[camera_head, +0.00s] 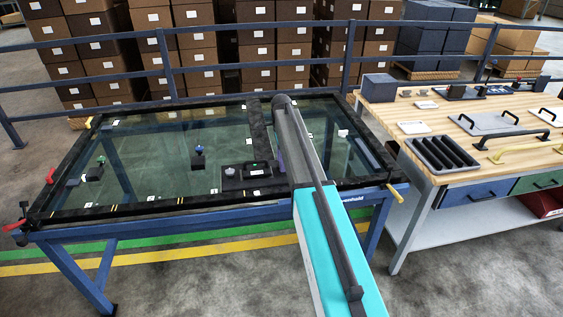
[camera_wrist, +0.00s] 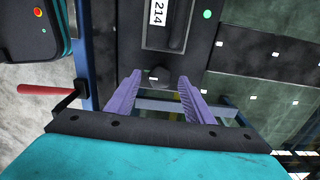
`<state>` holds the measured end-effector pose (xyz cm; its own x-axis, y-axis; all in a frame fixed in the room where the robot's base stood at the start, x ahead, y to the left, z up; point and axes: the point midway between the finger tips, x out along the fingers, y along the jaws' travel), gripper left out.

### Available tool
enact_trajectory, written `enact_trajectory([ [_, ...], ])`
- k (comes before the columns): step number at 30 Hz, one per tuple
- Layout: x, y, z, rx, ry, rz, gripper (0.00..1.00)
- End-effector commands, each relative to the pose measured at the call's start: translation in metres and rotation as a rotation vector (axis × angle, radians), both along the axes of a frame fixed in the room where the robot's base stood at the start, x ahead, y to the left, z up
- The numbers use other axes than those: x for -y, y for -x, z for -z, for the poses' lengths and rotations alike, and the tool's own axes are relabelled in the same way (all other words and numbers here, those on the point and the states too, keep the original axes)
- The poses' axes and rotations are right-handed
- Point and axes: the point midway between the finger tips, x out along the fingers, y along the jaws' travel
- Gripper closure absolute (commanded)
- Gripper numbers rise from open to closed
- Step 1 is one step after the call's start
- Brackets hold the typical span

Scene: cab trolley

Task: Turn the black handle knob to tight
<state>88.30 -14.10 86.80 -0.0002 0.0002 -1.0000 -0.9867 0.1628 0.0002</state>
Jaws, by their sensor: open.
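In the wrist view, a small dark round knob (camera_wrist: 158,75) shows just ahead of the fingertips, at the end of a black panel (camera_wrist: 180,45) with a long raised bar and a white "214" label. I take it to be the black handle knob, but it is dark and its turn position cannot be read. My gripper (camera_wrist: 160,79) has two purple fingers spread apart, one on each side of the knob in the picture. Contact cannot be told. In the head view, my arm covers part of the glass-topped table (camera_head: 130,209), and the fingertips are not clear there.
A red lever (camera_wrist: 45,88) lies left of my gripper in the wrist view. The table also carries a small blue-topped knob (camera_head: 198,149) and a black box (camera_head: 250,175). A workbench (camera_head: 462,120) with a ribbed black tray (camera_head: 440,154) stands to the right.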

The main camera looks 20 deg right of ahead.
Motion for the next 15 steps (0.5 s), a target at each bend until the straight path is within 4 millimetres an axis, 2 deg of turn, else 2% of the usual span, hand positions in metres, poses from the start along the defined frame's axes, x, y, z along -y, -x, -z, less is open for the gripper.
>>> enact_trajectory([
  [5,0.0,-0.001,-0.014,0.002,0.0,0.0,0.52],
  [15,0.0,-0.001,-0.06,0.002,0.0,0.0,0.52],
])
